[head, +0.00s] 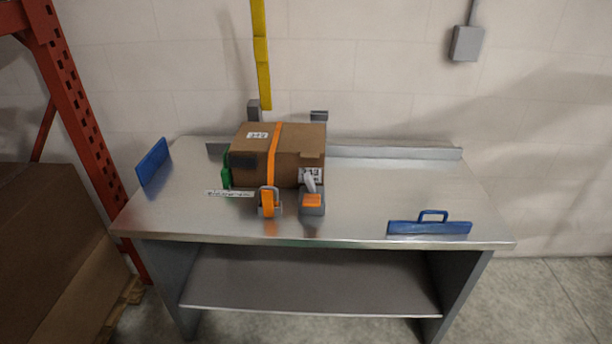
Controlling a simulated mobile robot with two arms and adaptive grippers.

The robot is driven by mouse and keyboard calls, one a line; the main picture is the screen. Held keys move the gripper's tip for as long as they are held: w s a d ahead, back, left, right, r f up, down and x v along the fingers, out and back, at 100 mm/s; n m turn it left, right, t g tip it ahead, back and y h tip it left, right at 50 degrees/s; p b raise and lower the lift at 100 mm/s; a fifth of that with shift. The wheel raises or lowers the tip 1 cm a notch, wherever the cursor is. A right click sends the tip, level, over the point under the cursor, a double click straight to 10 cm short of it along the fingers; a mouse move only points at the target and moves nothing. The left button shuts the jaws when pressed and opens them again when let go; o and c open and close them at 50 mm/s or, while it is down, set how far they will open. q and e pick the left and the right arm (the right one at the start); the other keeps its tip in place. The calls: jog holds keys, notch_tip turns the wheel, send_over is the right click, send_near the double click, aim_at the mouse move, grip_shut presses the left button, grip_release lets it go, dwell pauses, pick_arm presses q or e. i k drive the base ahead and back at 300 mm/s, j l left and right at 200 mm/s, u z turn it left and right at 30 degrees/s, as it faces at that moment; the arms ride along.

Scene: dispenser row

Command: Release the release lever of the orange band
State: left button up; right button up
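An orange band (274,150) runs over the top and down the front of a brown cardboard box (305,141) on the metal table. The band's lower end meets a grey metal buckle with a loop-shaped lever (268,200) at the front of the box. Beside it on the right stands a grey block with an orange patch (312,201) and a pale upright piece. I cannot tell for sure which of these two parts is the release lever. Neither of my grippers shows in the head view.
A green item (226,172) is beside the box. A red rack (70,90) stands left.

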aim_at(309, 182)
jog(key=i+u, duration=0.2)
jog(key=u, duration=0.25)
jog(key=i+l+u, duration=0.15)
jog(key=u, duration=0.3)
